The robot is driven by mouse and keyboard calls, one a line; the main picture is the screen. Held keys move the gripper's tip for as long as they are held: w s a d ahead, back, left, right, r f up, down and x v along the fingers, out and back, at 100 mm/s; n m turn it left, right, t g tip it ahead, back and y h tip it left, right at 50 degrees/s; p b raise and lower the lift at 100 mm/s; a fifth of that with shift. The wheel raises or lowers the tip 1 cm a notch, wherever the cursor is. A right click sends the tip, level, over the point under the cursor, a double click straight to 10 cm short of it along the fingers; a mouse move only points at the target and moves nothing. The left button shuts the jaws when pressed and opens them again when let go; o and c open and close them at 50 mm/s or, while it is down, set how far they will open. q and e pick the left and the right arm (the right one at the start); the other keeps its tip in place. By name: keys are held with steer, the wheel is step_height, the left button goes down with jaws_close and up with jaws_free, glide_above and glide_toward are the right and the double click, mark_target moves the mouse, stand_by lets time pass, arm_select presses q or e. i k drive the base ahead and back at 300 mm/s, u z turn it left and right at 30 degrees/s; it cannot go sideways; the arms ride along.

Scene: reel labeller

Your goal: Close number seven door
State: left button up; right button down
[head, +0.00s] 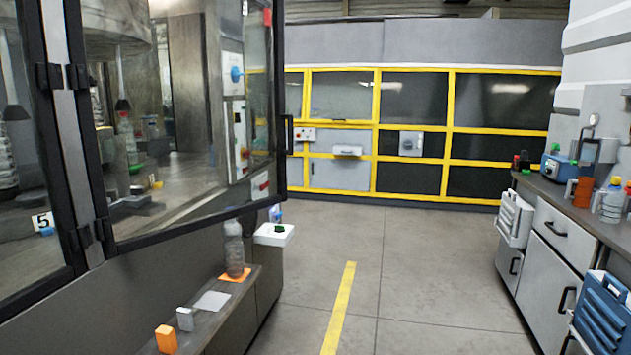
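A glass door (190,120) with a black frame is on the left in the head view. It hangs on black hinges (78,76) at its left side and appears to stand swung out at an angle from the machine. Its black handle (287,135) is on the right edge. No number seven is readable on it. A label with the number 5 (42,222) shows behind the glass pane to its left. Neither of my grippers is in view.
A ledge (212,315) below the door holds a bottle (234,248) and small blocks. A white box (274,234) sits near its far end. A workbench (560,235) with bottles is on the right. The floor (425,270) between them is clear, with a yellow stripe (340,308).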

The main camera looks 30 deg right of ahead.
mark_target(78, 70)
steer(key=z, duration=0.5)
steer(key=i, duration=1.45)
steer(key=u, duration=0.85)
